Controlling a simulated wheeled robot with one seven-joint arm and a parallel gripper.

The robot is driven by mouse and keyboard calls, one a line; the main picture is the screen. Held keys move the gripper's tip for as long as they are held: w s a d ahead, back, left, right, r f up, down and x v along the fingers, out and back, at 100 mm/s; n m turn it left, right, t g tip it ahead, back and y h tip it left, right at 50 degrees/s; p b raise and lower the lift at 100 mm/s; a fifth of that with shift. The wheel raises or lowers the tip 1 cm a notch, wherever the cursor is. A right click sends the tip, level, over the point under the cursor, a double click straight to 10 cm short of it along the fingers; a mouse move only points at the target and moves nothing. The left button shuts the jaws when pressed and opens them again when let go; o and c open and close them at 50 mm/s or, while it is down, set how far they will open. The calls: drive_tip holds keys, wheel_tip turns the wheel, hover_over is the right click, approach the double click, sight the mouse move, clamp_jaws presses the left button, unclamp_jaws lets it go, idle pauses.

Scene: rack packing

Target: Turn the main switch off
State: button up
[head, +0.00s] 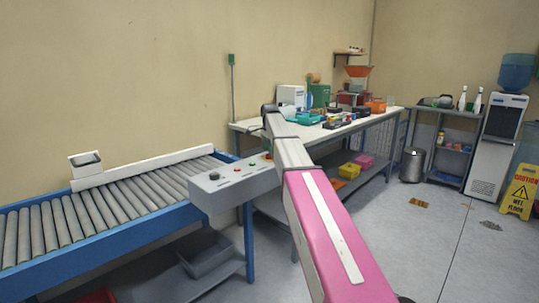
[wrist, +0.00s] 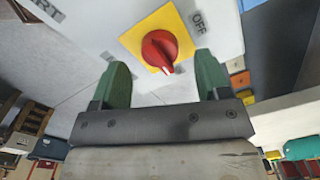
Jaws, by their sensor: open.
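The main switch (wrist: 160,48) is a red rotary knob on a yellow square plate (wrist: 133,38) in the wrist view. Its white mark points toward the bottom of the picture, away from the printed OFF label (wrist: 198,22) at upper right. My gripper (wrist: 162,60) is open, its two green fingers on either side of the knob's lower part. I cannot tell whether they touch it. In the head view, a grey control box (head: 225,184) with small coloured controls stands at the conveyor's right end. My gripper is hidden there.
A roller conveyor (head: 120,253) with a blue frame runs at left. Behind my arm, a long workbench (head: 386,119) carries bins and boxes. A yellow wet-floor sign (head: 518,190) stands at right. The floor at centre right is mostly clear.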

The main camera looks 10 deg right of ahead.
drive_tip(key=shift+f, duration=1.25)
drive_tip(key=c, duration=0.9)
